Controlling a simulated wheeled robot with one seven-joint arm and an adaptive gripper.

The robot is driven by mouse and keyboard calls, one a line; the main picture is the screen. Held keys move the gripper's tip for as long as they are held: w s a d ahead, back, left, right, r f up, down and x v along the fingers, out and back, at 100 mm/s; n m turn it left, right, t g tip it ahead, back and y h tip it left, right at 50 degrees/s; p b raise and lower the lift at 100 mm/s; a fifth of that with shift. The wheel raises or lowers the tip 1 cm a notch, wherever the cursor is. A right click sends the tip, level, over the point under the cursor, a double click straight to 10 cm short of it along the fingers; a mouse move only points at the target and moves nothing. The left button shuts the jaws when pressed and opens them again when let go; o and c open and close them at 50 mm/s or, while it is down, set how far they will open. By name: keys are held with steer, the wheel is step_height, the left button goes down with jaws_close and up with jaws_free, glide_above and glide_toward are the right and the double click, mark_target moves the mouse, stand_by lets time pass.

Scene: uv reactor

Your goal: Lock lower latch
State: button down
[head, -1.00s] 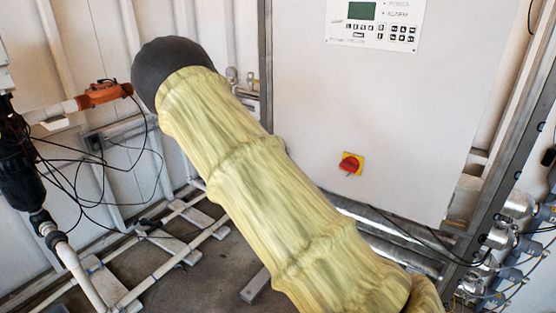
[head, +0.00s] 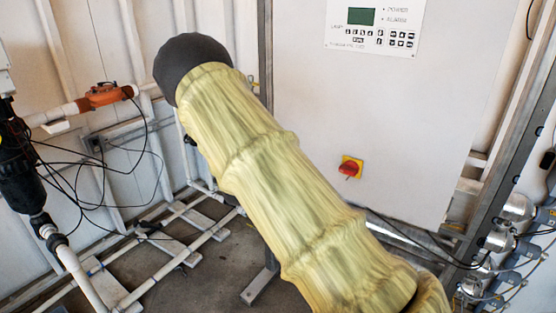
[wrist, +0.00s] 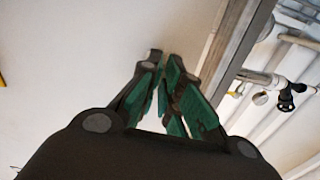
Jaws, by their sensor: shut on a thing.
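A large white cabinet door (head: 310,110) fills the right half of the head view. My gripper (wrist: 164,62) shows in the wrist view, its green-padded fingers drawn close together at the white door face, beside the metal frame edge (wrist: 228,50). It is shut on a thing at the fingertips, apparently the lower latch. The latch itself is hidden by the fingers, so its position cannot be told.
A control panel (head: 376,27) and a red-and-yellow rotary switch (head: 350,167) sit on the door. An orange-handled valve (head: 104,95), white pipes and loose black cables are at left. Metal cylinders (head: 500,241) stand at right. Pipes with a black valve knob (wrist: 288,98) lie beyond the frame.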

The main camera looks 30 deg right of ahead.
steer(key=shift+f+n, duration=0.1)
steer(key=shift+n, duration=0.5)
steer(key=c, duration=1.6)
jaws_free()
steer(key=shift+a, duration=0.1)
steer(key=v, duration=1.2)
